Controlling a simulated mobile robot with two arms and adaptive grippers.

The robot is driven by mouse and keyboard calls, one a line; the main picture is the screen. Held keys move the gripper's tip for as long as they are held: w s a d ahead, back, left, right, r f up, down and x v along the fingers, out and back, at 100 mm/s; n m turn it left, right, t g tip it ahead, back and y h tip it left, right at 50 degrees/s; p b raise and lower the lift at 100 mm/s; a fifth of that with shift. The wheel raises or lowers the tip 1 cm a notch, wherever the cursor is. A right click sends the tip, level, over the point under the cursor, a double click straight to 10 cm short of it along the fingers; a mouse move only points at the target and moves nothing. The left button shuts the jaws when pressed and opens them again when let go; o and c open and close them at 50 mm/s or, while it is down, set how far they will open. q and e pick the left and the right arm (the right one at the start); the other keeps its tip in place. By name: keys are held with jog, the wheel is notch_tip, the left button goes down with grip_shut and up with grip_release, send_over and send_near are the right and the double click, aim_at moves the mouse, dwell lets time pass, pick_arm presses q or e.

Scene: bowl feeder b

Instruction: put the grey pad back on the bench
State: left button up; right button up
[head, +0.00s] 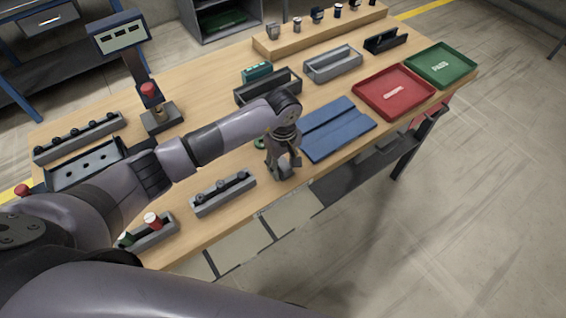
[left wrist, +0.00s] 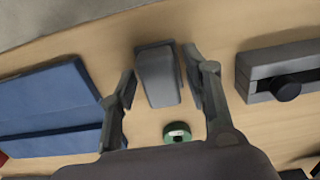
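My left gripper (head: 283,160) is low over the front edge of the wooden bench (head: 225,228). In the left wrist view, the grey pad (left wrist: 160,78), a small block with a darker end face, sits between the two fingers (left wrist: 160,88). In the head view the pad is mostly hidden by the gripper. I cannot tell whether its underside touches the bench. My right gripper is not in view.
A blue folded mat (head: 335,128) lies just right of the gripper. A grey holder with dark knobs (head: 223,194) stands to its left. Red (head: 362,105) and green (head: 468,70) trays are farther right. Bare wood shows around the gripper.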

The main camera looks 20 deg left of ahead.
aim_at(283, 163)
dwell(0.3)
pick_arm(q)
jog(key=shift+r+p, duration=0.3)
notch_tip(283, 163, up, 12)
jog(key=b, duration=0.4)
jog(key=shift+f+b, duration=0.15)
jog(key=shift+b, duration=0.2)
